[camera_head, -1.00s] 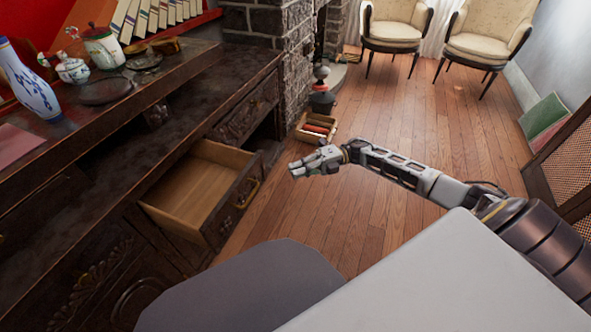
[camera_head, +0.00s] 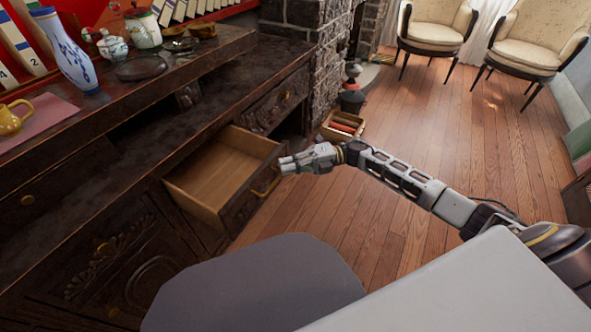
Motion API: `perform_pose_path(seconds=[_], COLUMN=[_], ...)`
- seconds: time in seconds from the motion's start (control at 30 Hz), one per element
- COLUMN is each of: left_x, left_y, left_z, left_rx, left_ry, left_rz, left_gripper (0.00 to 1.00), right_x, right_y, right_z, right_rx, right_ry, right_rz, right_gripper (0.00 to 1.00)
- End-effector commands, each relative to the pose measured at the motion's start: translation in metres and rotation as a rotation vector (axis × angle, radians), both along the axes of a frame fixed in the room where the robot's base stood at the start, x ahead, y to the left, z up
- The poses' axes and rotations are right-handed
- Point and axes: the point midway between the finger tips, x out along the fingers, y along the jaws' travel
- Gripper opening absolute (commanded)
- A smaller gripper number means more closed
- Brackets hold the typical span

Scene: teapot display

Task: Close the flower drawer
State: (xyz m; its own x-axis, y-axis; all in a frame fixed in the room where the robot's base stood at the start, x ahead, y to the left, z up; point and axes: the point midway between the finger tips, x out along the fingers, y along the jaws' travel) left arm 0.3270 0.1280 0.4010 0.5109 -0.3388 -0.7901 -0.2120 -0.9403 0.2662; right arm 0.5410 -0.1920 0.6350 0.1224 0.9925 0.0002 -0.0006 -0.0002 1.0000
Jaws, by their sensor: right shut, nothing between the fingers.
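The open drawer (camera_head: 215,180) sticks out of the dark wooden cabinet (camera_head: 140,150), and its inside looks empty. Its dark front (camera_head: 248,195) carries a brass handle (camera_head: 266,188). My right gripper (camera_head: 284,165) is shut and empty. In the picture it lies at the upper right end of the drawer front, just above the handle; I cannot tell whether it touches. My left gripper is not in view.
On the cabinet stand a blue and white vase (camera_head: 66,52), a lidded jar (camera_head: 143,28), a small white pot (camera_head: 112,45) and a yellow teapot (camera_head: 12,117). A box (camera_head: 342,126) sits on the floor by the stone fireplace. The wooden floor (camera_head: 400,140) at right is clear.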

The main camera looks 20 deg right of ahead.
Motion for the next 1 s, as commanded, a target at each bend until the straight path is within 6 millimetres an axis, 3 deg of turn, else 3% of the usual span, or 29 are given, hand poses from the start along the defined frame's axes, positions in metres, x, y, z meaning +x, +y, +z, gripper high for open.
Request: perform_pose_path(seconds=[0.3,1.0], left_x=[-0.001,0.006], left_y=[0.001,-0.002], left_z=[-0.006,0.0], left_rx=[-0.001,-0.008], left_ry=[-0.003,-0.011], left_rz=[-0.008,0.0], left_gripper=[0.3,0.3], right_x=[0.01,0.011], right_y=[0.007,0.008], right_z=[0.0,0.001], right_rx=[0.0,0.0], right_ry=[0.001,0.001], right_rz=[0.0,0.0], right_gripper=[0.0,0.0])
